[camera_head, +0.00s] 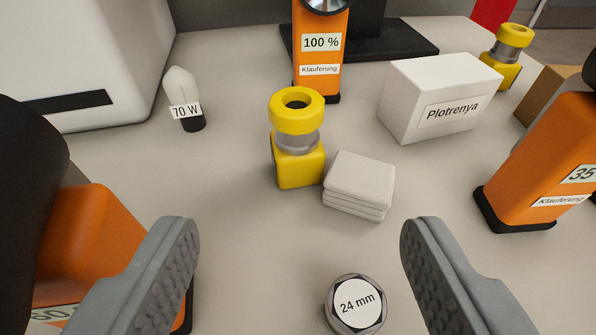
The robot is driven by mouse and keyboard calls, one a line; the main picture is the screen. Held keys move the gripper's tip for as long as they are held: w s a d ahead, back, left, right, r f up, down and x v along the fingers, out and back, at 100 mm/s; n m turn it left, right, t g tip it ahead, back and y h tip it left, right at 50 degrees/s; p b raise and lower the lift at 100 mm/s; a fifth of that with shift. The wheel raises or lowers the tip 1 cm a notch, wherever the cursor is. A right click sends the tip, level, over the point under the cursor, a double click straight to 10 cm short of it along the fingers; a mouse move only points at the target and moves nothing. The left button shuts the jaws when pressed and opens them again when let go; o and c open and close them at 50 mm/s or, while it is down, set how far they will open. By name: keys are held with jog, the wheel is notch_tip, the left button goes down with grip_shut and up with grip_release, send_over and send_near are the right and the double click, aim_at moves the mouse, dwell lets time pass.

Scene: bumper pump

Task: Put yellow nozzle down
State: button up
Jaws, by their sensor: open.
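A yellow nozzle (297,140) with a grey middle ring and a dark hole in its top stands upright on the table (240,235), near the picture's centre. A second yellow nozzle (507,57) stands at the back right. My gripper (300,245) is open, with its two grey fingers wide apart in the foreground. Nothing is between the fingertips. The central nozzle stands beyond them and apart from them.
White folded cloths (358,185) lie just right of the central nozzle. A "24 mm" hex nut (356,304) lies in front, between the fingers. Around stand a "70 W" bulb (184,98), a "Plotrenya" box (440,95), and orange "Klauferung" devices (320,50), (545,170).

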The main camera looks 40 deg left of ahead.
aim_at(297, 117)
jog(key=x, duration=1.7)
jog(key=c, duration=1.3)
jog(key=shift+o, duration=0.2)
jog(key=shift+r, duration=0.1)
